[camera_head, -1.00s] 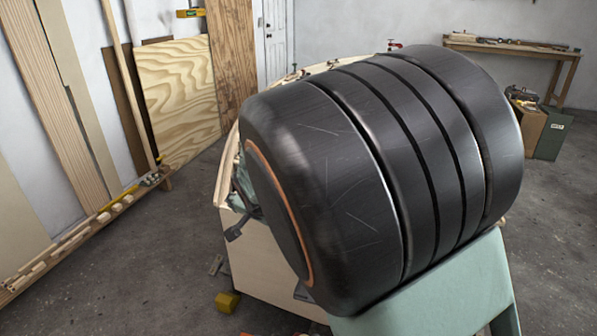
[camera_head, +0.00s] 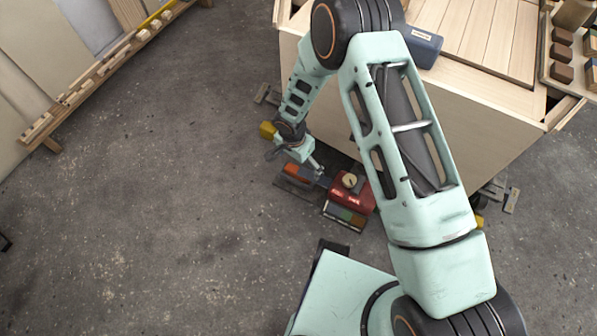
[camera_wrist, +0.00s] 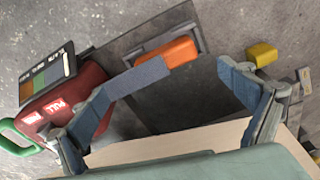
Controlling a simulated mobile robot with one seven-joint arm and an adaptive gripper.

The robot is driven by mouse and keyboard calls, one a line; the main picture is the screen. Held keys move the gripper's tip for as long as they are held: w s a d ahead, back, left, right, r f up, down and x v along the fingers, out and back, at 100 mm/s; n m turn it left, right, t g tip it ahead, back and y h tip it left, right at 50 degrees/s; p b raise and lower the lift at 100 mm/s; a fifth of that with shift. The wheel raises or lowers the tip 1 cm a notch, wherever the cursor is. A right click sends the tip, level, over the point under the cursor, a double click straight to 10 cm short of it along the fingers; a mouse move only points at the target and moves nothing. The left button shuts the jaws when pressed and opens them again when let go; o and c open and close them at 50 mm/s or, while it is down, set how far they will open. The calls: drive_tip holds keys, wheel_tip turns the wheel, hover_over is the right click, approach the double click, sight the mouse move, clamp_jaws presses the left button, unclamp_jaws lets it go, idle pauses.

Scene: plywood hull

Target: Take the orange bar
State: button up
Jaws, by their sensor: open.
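The orange bar (camera_wrist: 167,52) lies low near the floor on a dark flat plate (camera_wrist: 185,95), with a grey bracket around its far side. A grey-blue piece (camera_wrist: 138,76) lines up with its left end; I cannot tell if they are joined. In the head view the orange bar (camera_head: 294,170) shows small, just below my gripper (camera_head: 304,160). In the wrist view my gripper (camera_wrist: 168,88) is open, its fingers spread to either side, with the bar beyond and between them. Nothing is held.
A red case (camera_wrist: 62,103) with a green handle and a panel of coloured strips (camera_wrist: 48,75) is close on the left. A yellow block (camera_wrist: 262,54) is on the right. The plywood hull (camera_head: 470,110) stands beside my arm. Open concrete floor (camera_head: 150,220) lies left.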

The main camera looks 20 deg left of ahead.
sight(299, 170)
drive_tip(key=f, duration=0.2)
drive_tip(key=f+b, duration=0.1)
drive_tip(key=f, duration=0.1)
drive_tip(key=w+f+b, duration=0.1)
drive_tip(key=f, duration=0.2)
drive_tip(key=shift+a+f, duration=0.1)
drive_tip(key=shift+a, duration=0.15)
drive_tip(key=shift+c, duration=0.6)
drive_tip(key=c, duration=1.3)
